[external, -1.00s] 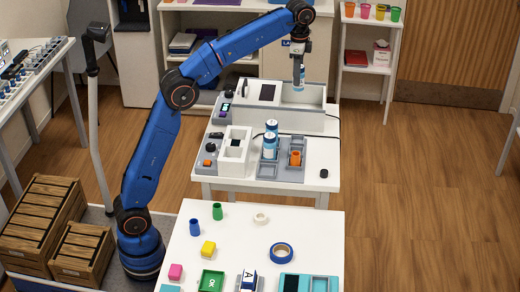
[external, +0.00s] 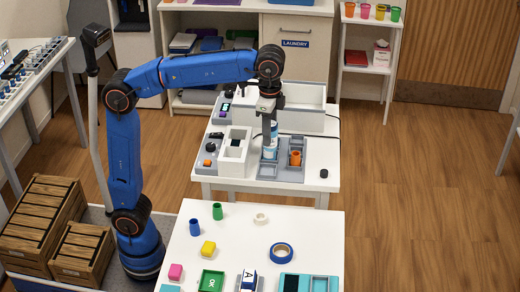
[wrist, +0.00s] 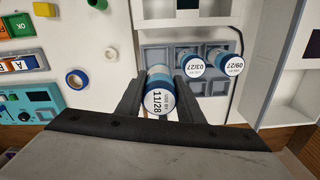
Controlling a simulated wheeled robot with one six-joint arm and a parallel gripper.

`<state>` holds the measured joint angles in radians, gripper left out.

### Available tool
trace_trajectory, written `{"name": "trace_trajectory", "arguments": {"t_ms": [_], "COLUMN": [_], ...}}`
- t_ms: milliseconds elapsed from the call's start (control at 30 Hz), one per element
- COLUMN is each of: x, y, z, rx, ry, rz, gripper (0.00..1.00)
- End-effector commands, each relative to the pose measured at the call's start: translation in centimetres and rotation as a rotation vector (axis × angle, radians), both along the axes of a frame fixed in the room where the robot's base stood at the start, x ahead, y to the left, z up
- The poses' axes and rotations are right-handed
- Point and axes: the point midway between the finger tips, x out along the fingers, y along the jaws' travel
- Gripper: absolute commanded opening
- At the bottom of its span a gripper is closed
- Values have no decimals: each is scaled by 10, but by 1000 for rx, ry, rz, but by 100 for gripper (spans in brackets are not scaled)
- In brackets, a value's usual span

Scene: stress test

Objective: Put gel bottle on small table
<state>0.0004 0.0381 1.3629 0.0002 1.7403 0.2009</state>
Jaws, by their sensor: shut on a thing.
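My gripper (wrist: 158,95) is shut on a blue and white bottle (wrist: 160,92) with "USE BY 11/28" on its end face. In the external view my gripper (external: 268,126) points down over the grey tray area, and bottle and jaws overlap there. Two similar bottles, marked 03/27 (wrist: 192,64) and 09/27 (wrist: 229,63), stand in the grey tray beyond. Which bottle is the gel bottle cannot be read. Two white tables show: the middle one (external: 318,190) under the tray, and the nearer one (external: 320,235). Which counts as the small table is unclear.
The grey tray (external: 292,174) also holds an orange cup (external: 295,158). A white open box (external: 310,123) stands behind it. The nearer table carries cups, blocks and blue tape (external: 281,252), with bare room at its back right. A black puck (external: 324,173) lies right of the tray.

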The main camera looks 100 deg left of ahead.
Motion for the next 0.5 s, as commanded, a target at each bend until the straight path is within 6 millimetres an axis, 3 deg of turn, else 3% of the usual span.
{"name": "trace_trajectory", "arguments": {"t_ms": [100,500], "x": [-6,-8], "y": [-7,-10], "z": [-15,-41], "rx": [0,0], "ry": [2,1], "rz": [24,43], "gripper": [9,9]}}
